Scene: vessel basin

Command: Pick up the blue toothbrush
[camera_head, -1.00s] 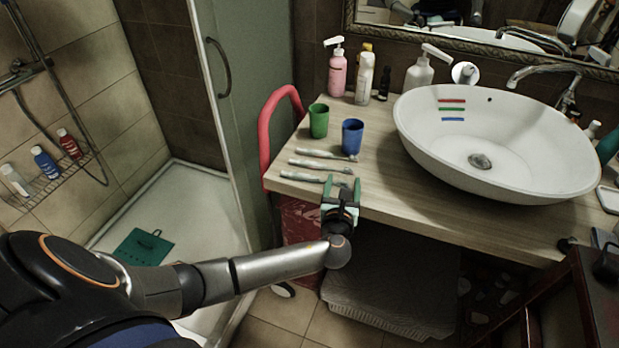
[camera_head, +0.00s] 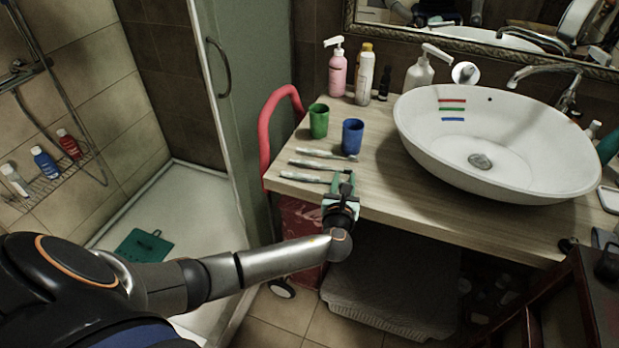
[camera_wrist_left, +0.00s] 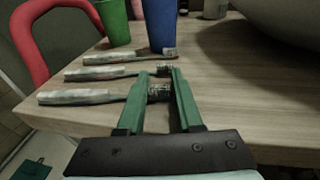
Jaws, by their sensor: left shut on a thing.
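Three slim toothbrushes lie side by side at the counter's left end: a far one (camera_head: 328,154), a middle one (camera_head: 318,165) and a near one (camera_head: 305,178). They look pale grey with dark necks; I cannot tell which is blue. In the left wrist view, the far (camera_wrist_left: 115,58), middle (camera_wrist_left: 95,74) and near (camera_wrist_left: 75,97) brushes point their heads to the right. My left gripper (camera_head: 343,182) is low at the counter's front edge. Its green fingers (camera_wrist_left: 160,74) are shut on a toothbrush; the middle and near heads both show between them. My right gripper is not in view.
A green cup (camera_head: 318,121) and a blue cup (camera_head: 352,137) stand behind the brushes. A white basin (camera_head: 540,185) with red, green and blue strips inside fills the right. Bottles (camera_head: 364,75) line the back. A red rail (camera_head: 266,130) curves beside the counter's left end.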

